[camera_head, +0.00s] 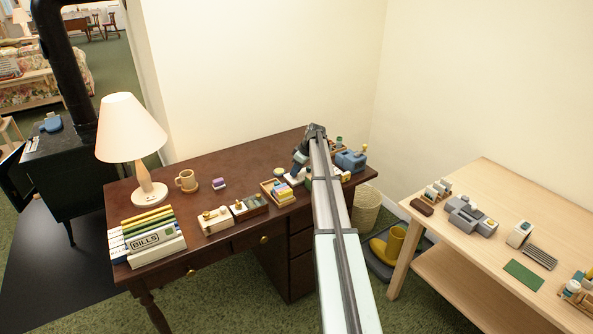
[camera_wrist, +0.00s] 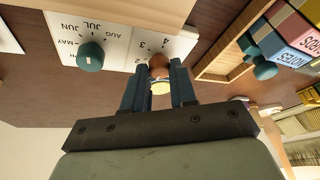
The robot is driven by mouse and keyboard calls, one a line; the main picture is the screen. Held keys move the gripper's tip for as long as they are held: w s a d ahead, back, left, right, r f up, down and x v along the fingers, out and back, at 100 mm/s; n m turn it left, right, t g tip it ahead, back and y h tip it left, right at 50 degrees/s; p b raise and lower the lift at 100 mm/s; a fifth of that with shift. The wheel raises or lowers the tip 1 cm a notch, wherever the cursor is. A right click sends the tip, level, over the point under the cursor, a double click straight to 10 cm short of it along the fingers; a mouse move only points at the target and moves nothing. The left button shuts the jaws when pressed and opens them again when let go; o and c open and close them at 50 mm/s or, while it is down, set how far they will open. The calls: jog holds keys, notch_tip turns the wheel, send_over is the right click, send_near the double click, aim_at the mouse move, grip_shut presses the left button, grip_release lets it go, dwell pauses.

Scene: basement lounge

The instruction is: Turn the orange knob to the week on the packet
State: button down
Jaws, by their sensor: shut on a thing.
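My gripper (camera_wrist: 159,70) is shut on the orange knob (camera_wrist: 159,60), which shows between its two dark blue fingertips in the wrist view. The knob sits on a white dial panel (camera_wrist: 180,48), with the numbers 2, 3 and 4 readable beside it. My fingers hide the rest of that dial and any pointer. A teal knob (camera_wrist: 90,57) sits on the month dial beside it, with MAY, JUN, JUL and AUG readable. In the head view my gripper (camera_head: 298,170) is small over the desk's right part, and the dials are hard to make out. I cannot identify the packet.
A wooden tray with labelled blocks (camera_wrist: 215,70) lies close to my gripper. A pale table (camera_head: 470,230) stands right.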

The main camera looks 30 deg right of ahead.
jog(key=m, duration=0.2)
jog(key=m+h, duration=0.2)
jog(key=m, duration=0.1)
jog(key=shift+s+a+m+t, duration=0.15)
jog(key=shift+a+m+t, duration=0.15)
jog(key=shift+t, duration=0.1)
jog(key=m+h, duration=0.1)
jog(key=m, duration=0.2)
jog(key=m+h, duration=0.1)
jog(key=m, duration=0.2)
jog(key=shift+a+h, duration=0.2)
jog(key=shift+h, duration=0.1)
jog(key=m, duration=0.2)
jog(key=m+g+h, duration=0.1)
jog(key=m, duration=0.2)
jog(key=shift+w+a+m+g+h, duration=0.15)
jog(key=shift+w+m+g+h, duration=0.15)
jog(key=shift+m+g+h, duration=0.1)
jog(key=m+g, duration=0.1)
jog(key=m, duration=0.1)
jog(key=m+g+h, duration=0.1)
jog(key=m, duration=0.2)
jog(key=shift+w+m, duration=0.15)
jog(key=shift+m, duration=0.15)
jog(key=shift+a, duration=0.1)
jog(key=c, duration=0.9)
grip_release()
